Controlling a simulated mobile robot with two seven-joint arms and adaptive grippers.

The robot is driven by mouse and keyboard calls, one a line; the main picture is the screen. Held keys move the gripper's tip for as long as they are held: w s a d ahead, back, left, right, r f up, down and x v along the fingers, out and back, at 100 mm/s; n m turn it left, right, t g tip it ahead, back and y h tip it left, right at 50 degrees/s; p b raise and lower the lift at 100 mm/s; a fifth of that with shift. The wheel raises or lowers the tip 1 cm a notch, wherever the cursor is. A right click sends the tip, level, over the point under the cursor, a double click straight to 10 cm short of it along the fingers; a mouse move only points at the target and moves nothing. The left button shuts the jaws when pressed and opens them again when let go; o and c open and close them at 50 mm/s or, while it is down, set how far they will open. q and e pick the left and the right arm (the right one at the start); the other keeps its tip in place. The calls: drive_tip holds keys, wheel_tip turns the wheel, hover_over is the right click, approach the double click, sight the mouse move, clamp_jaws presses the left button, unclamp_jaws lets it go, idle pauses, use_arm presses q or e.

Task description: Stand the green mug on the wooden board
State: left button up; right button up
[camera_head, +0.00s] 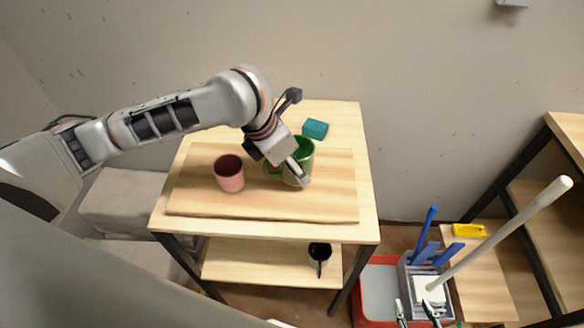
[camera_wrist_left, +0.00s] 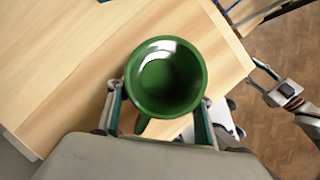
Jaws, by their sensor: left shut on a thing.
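The green mug (camera_head: 306,151) is upright over the right part of the wooden board (camera_head: 270,205) on the table. In the left wrist view I look down into the mug (camera_wrist_left: 166,80), with its handle toward my wrist. My left gripper (camera_head: 292,172) is shut on the mug, a finger on either side of it in the left wrist view (camera_wrist_left: 160,115). I cannot tell whether the mug's base touches the board. My right gripper (camera_head: 415,308) is low at the bottom of the head view, fingertips apart and empty.
A pink mug (camera_head: 229,174) stands on the board, left of the green mug. A teal sponge (camera_head: 315,129) lies behind the board. A dark mug (camera_head: 319,252) is on the lower shelf. A red bin (camera_head: 365,307) and a grey caddy (camera_head: 408,272) stand right of the table.

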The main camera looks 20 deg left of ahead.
use_arm(q)
drive_tip(key=shift+f, duration=0.65)
drive_tip(key=o, duration=1.3)
drive_tip(key=shift+a+r, duration=0.1)
drive_tip(key=shift+r, duration=0.25)
drive_tip(key=v, duration=1.1)
drive_tip(key=shift+s+r, duration=0.15)
drive_tip(key=shift+s, duration=0.05)
